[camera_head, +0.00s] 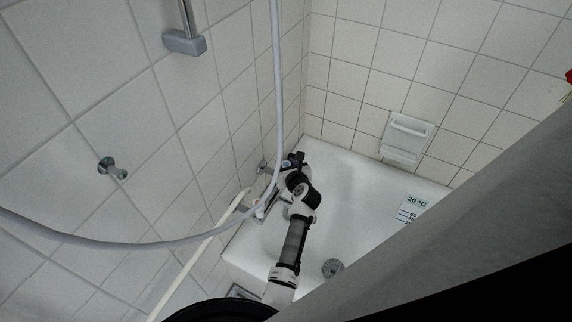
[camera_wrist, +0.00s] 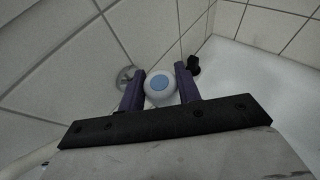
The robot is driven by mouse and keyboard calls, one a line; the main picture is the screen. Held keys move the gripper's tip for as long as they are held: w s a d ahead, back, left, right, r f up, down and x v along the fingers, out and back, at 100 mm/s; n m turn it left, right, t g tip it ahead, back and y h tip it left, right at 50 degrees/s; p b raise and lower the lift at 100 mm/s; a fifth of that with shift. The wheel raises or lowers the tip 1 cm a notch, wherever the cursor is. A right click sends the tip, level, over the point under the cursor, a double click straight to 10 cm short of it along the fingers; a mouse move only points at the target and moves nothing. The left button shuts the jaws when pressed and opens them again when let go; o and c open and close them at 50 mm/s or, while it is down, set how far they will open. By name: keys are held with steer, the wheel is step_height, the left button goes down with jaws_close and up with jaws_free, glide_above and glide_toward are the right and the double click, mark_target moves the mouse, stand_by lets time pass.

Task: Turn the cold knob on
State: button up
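The cold knob (camera_wrist: 160,87) is round and white with a blue cap, and it shows in the wrist view between my two fingers. My gripper (camera_wrist: 160,83) is open around it, with one dark finger on each side. The left finger is very close to the knob; I cannot tell if either finger touches it. In the head view my gripper (camera_head: 292,160) is at the faucet by the tiled wall, where my arm largely hides the knob. A metal wall fitting (camera_wrist: 125,77) shows left of the knob.
The white tub (camera_head: 350,190) lies right of the faucet. A grey shower hose (camera_head: 277,90) hangs beside my arm and loops left. A pale bar (camera_head: 195,255) runs near the wall. A soap holder (camera_head: 405,138) is on the back wall. A grey curtain (camera_head: 470,225) covers the lower right.

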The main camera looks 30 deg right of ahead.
steer(key=c, duration=0.4)
steer(key=shift+n+y, duration=0.4)
steer(key=n+y, duration=0.2)
steer(key=y, duration=0.1)
steer(key=shift+d+n+t+b, duration=0.1)
steer(key=shift+n+t+b, duration=0.2)
steer(key=shift+n+g+y, duration=0.4)
steer(key=shift+n+y, duration=1.4)
steer(key=shift+y, duration=0.3)
steer(key=o, duration=0.9)
steer(key=shift+o, duration=0.2)
